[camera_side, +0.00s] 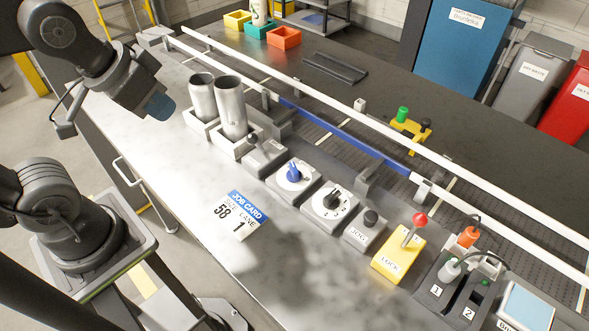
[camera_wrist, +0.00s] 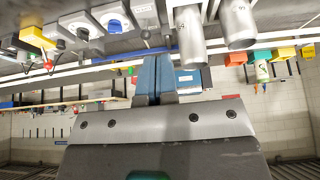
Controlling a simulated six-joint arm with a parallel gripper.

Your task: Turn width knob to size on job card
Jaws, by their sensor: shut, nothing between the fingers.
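The job card (camera_side: 239,215) lies flat on the bench and reads size 58, lane 1. A blue pointer knob (camera_side: 294,174) on a white dial sits right of the card. It also shows in the wrist view (camera_wrist: 113,24). A black knob (camera_side: 332,199) on a numbered dial stands beside it. I cannot read a width label or either dial's setting. My gripper (camera_side: 158,107) is shut and empty, raised over the bench's left part, well apart from the knobs. Its blue fingers (camera_wrist: 153,78) are together in the wrist view.
Two grey metal cans (camera_side: 232,108) stand in holders beside a small lever box (camera_side: 262,157). A JOG button box (camera_side: 367,228) and yellow LOCK box (camera_side: 398,254) with a red-tipped lever are to the right. Conveyor rails (camera_side: 335,95) run behind. The bench front is clear.

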